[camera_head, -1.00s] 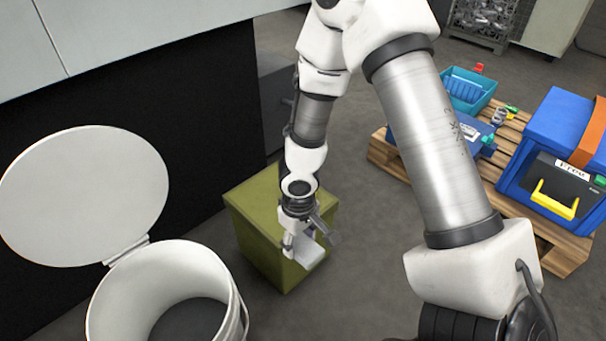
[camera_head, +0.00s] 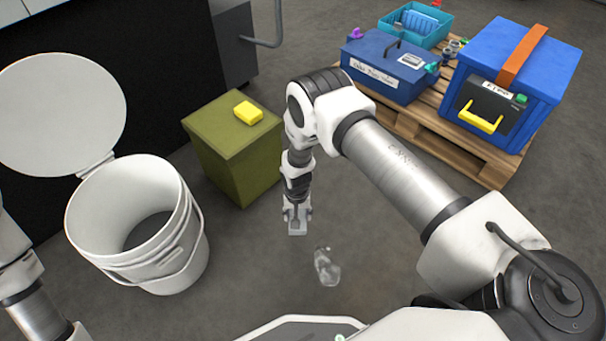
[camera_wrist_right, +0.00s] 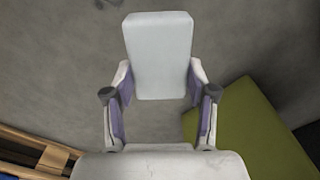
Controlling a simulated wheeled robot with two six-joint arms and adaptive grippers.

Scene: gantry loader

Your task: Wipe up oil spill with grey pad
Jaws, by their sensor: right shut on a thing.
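The oil spill (camera_head: 327,267) is a small glossy, clear-looking patch on the grey floor, in front of me in the head view. My right gripper (camera_head: 296,208) points down near it, slightly farther away and to the left. It is shut on the grey pad (camera_head: 298,229), a pale flat block. In the right wrist view the pad (camera_wrist_right: 158,55) sticks out between the two purple-lined fingers (camera_wrist_right: 161,105). The pad appears to be beside the spill, not over it; I cannot tell its height above the floor. My left gripper is out of view.
An olive box (camera_head: 238,150) with a yellow sponge (camera_head: 248,113) on top stands behind the gripper. A white bucket (camera_head: 160,265) with its lid (camera_head: 62,112) open is at left. A pallet (camera_head: 440,140) with blue cases is at back right. Floor around the spill is clear.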

